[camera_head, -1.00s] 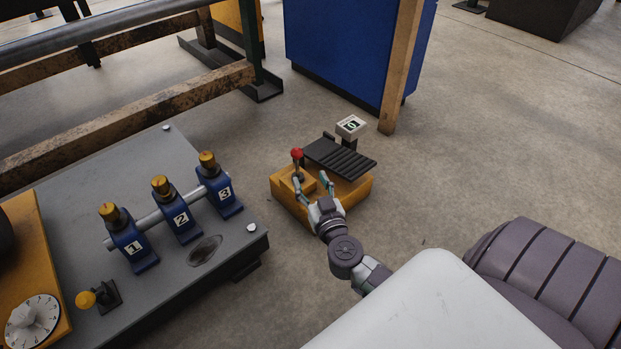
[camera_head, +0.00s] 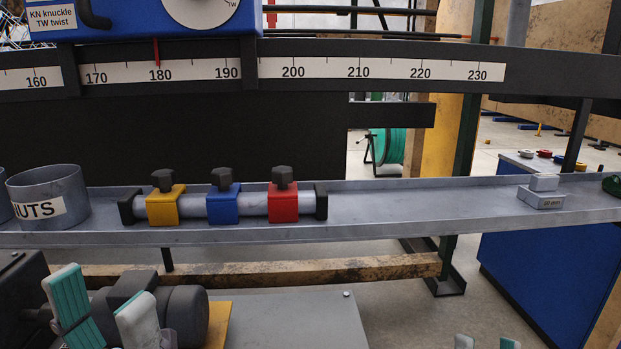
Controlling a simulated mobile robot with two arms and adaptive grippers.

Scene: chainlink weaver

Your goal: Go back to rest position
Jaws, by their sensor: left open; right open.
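My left gripper (camera_head: 98,290) shows at the lower left. Its two fingers, with green pads, point up and stand apart with nothing between them. It is in front of a dark motor-like part (camera_head: 185,315), below the grey shelf. My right gripper (camera_head: 486,342) shows only as two fingertips at the bottom edge, right of centre. They stand apart, and no held thing shows between them. The rest of both arms is out of view.
A long grey shelf (camera_head: 400,222) crosses the view. It holds a cup marked "UTS" (camera_head: 45,190), yellow (camera_head: 162,207), blue (camera_head: 223,207) and red (camera_head: 283,205) clamps on a bar, and grey blocks (camera_head: 541,198). A ruler (camera_head: 390,68) runs above. Open floor shows at lower right.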

